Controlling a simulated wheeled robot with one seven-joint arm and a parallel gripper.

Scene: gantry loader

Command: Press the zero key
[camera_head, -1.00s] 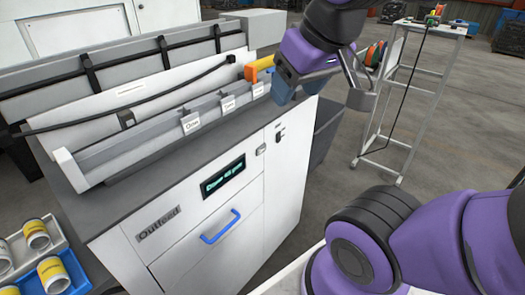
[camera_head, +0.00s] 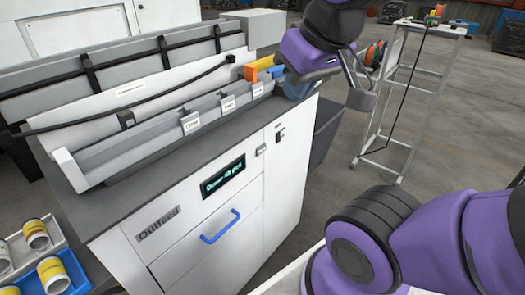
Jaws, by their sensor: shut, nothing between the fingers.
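My gripper (camera_head: 361,98) is at the upper middle, right of the white Outfeed cabinet (camera_head: 215,270). Its grey fingers are shut and empty, hanging below my purple wrist. On the cabinet front, a dark display (camera_head: 223,177) shows a line of green text too small to read surely. A small grey key-like piece (camera_head: 261,150) sits to its right, apart from my gripper. A darker small fitting (camera_head: 280,135) is farther right. No zero mark is legible on either piece, so I cannot tell which is the zero key.
A long grey rail (camera_head: 150,143) with white tags lies on the cabinet top. Orange (camera_head: 251,73) and blue pieces sit at its far end. A blue handle (camera_head: 220,227) sticks out of the front. A white trolley (camera_head: 412,100) stands right. Trays with cans are lower left.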

